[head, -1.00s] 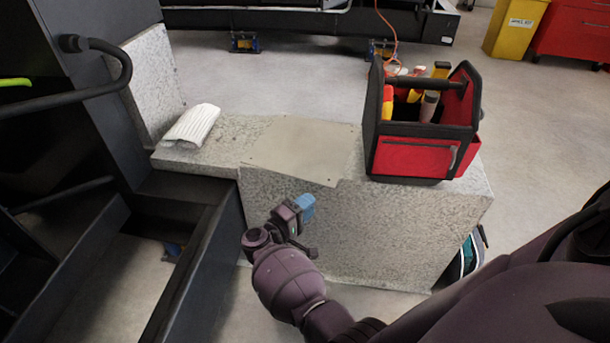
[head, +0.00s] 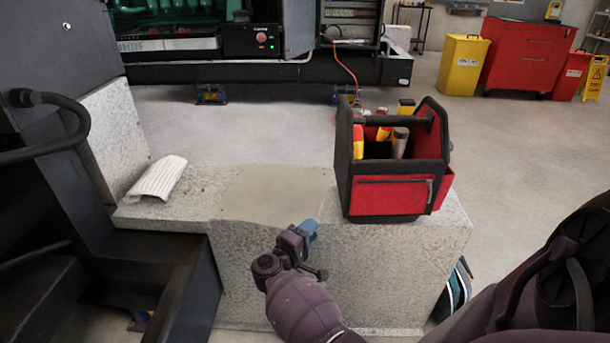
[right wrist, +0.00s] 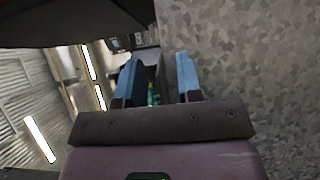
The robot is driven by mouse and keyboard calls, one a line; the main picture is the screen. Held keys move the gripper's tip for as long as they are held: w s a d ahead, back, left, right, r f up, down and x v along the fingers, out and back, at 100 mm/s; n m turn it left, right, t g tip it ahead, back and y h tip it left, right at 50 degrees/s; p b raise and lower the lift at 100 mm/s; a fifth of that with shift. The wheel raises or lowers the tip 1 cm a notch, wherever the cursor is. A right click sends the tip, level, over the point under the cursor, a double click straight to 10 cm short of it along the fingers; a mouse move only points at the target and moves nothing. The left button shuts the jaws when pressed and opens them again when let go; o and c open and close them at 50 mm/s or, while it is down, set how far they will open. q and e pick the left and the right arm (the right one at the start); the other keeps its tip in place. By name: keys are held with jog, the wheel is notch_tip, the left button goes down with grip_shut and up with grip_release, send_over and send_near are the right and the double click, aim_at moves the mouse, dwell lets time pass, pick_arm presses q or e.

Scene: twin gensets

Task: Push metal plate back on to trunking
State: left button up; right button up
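The metal plate (head: 272,194) is a thin, plain grey sheet on top of the speckled galvanised trunking (head: 340,262). Its near edge sticks out a little over the trunking's front face in the head view. My right gripper (head: 305,234) is in front of that face, just below the plate's near edge. I cannot tell whether it touches anything. In the right wrist view its two blue fingers (right wrist: 158,78) stand apart with nothing between them, beside the speckled metal wall (right wrist: 245,75). My left gripper is not in view.
A red and black tool bag (head: 395,180) stands on the trunking right of the plate. A folded white cloth (head: 158,177) lies to the left. Dark steel framework (head: 180,295) is at lower left. Open floor lies behind and to the right.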

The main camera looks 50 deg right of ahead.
grip_shut()
dwell(1.4)
